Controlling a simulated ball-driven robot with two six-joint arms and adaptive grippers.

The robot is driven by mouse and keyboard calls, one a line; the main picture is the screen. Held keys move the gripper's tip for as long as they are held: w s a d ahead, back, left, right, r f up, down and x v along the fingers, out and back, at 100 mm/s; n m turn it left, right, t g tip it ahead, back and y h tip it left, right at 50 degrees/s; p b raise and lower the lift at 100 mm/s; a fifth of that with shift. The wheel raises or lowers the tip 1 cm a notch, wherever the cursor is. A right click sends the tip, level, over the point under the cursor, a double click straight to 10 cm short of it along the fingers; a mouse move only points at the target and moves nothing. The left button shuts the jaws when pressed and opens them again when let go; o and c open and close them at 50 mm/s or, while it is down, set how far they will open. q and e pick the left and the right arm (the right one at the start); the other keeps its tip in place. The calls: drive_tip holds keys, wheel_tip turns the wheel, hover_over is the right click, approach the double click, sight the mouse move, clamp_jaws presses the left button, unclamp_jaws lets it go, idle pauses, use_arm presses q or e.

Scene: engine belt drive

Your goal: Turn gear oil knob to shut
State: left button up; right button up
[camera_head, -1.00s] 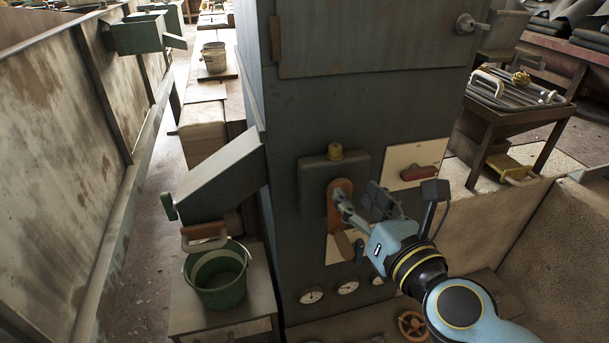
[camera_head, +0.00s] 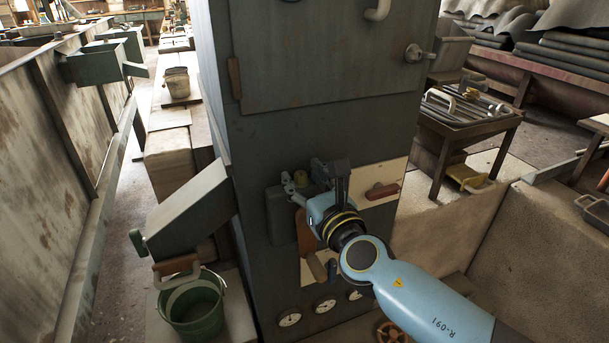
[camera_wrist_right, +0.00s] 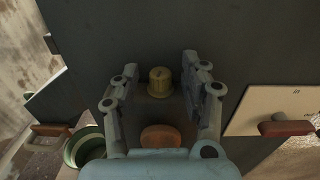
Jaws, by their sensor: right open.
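A yellow ribbed knob (camera_head: 301,177) stands on top of a dark box (camera_head: 279,214) on the front of the tall dark cabinet. No label can be read on it. In the right wrist view the yellow knob (camera_wrist_right: 160,82) lies between the two fingers of my right gripper (camera_wrist_right: 160,70), with a visible gap on each side. My right gripper (camera_head: 306,179) is open and empty at the knob in the head view. An orange-brown rounded part (camera_wrist_right: 160,136) shows below the knob in the wrist view. My left gripper is not in view.
A red handle (camera_head: 381,191) on a pale plate is right of the gripper. Round gauges (camera_head: 325,304) and a brown handwheel (camera_head: 393,333) are lower down. A green bucket (camera_head: 194,307) stands below a sloping chute (camera_head: 185,210) on the left. A table of rods (camera_head: 470,115) stands right.

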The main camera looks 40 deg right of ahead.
clamp_jaws()
drive_tip(key=shift+d+f+b, duration=0.1)
drive_tip(key=shift+b, duration=0.3)
drive_tip(key=n+y+b, duration=0.2)
drive_tip(key=y+b, duration=0.1)
drive_tip(key=shift+d+f+b, duration=0.15)
drive_tip(key=shift+d+b, duration=0.05)
drive_tip(key=shift+b, duration=0.1)
drive_tip(key=shift+n+y+b, duration=0.3)
drive_tip(key=shift+n+y, duration=0.2)
drive_tip(key=shift+y, duration=0.2)
drive_tip(key=shift+r, duration=0.25)
unclamp_jaws()
